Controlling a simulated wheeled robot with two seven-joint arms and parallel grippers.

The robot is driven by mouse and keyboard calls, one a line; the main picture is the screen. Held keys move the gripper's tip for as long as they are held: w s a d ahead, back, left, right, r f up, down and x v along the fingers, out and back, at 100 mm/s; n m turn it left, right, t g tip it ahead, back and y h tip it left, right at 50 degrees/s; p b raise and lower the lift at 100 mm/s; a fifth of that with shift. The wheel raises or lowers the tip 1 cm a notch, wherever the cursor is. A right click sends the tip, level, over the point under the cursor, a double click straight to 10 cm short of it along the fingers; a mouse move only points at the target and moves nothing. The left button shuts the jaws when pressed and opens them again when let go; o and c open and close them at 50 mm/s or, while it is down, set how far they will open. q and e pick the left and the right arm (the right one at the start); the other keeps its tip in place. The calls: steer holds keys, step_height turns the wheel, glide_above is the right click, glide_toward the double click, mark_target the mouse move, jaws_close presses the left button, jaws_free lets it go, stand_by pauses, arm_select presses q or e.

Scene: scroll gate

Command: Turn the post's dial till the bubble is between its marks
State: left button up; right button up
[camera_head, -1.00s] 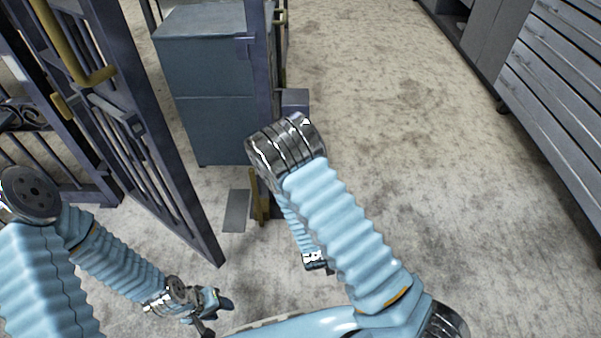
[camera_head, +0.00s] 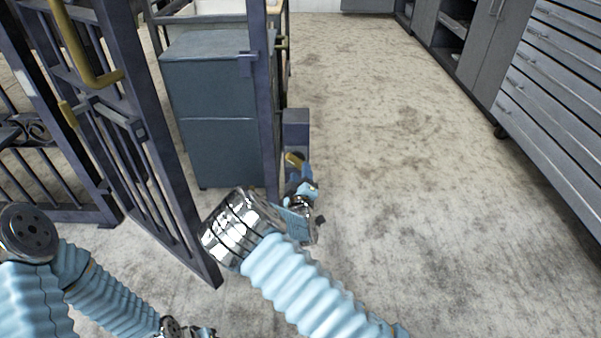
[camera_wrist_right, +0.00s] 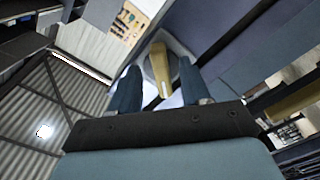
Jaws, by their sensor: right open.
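The slate-purple post (camera_head: 295,122) stands beside the gate frame in the middle of the head view. A brass piece that looks like the dial's grip (camera_head: 293,159) shows on its near side, just beyond my right gripper (camera_head: 298,172). In the right wrist view the brass grip (camera_wrist_right: 160,66) lies between the two blue fingers of my right gripper (camera_wrist_right: 158,88). The fingers are open, with gaps showing beside the grip. I cannot make out the bubble or its marks. My left gripper (camera_head: 204,332) is partly cut off at the bottom edge, and its fingers are unclear.
The barred gate leaf (camera_head: 150,165) with a brass handle (camera_head: 85,50) stands open at the left. A grey-blue cabinet (camera_head: 215,110) is behind the gate frame (camera_head: 262,85). Drawer units (camera_head: 550,75) line the right side. The floor (camera_head: 410,170) between is clear.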

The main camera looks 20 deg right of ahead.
steer(key=shift+x, duration=1)
steer(key=shift+c, duration=0.5)
jaws_close()
steer(key=m+b, duration=0.2)
steer(key=m, duration=0.1)
steer(key=m+b, duration=0.1)
steer(key=shift+a+f+b, duration=0.25)
steer(key=shift+b, duration=0.15)
steer(key=shift+o, duration=0.5)
jaws_free()
